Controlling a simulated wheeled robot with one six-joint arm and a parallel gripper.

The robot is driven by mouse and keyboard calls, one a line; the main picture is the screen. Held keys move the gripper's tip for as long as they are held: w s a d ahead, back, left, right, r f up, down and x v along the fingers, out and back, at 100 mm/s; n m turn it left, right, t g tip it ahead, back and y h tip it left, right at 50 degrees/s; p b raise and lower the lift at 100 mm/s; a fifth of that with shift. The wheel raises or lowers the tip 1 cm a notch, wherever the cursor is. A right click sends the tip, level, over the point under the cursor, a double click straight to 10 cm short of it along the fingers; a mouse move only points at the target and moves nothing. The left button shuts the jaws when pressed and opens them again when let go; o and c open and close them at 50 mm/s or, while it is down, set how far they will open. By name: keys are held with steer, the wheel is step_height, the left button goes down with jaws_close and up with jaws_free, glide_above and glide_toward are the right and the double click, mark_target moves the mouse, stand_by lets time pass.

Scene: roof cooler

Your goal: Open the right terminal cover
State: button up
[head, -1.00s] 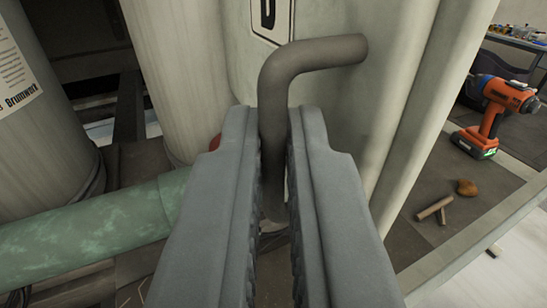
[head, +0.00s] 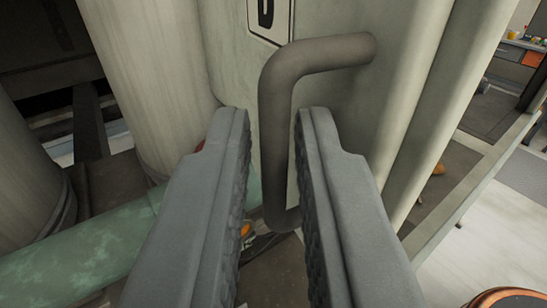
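A grey-brown bent bar handle (head: 320,56) stands out from a pale, curved panel (head: 385,110), which looks like the terminal cover. A partly cropped label plate (head: 270,18) with a dark letter is on the panel, above left of the handle. My gripper (head: 275,118) straddles the upright part of the handle, one finger on each side. The lower end of the handle shows between the fingers. Whether the panel stands ajar I cannot tell.
A green mottled pipe (head: 75,245) runs low at the left, and a pale cylinder (head: 150,90) stands left of the panel. A ledge (head: 460,195) and pale floor (head: 445,255) lie at the right. A round orange-rimmed object (head: 508,298) shows at the bottom right.

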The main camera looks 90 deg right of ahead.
steer(key=shift+o, duration=1)
steer(key=shift+d, duration=0.2)
steer(key=shift+a, duration=0.15)
steer(key=a, duration=1.7)
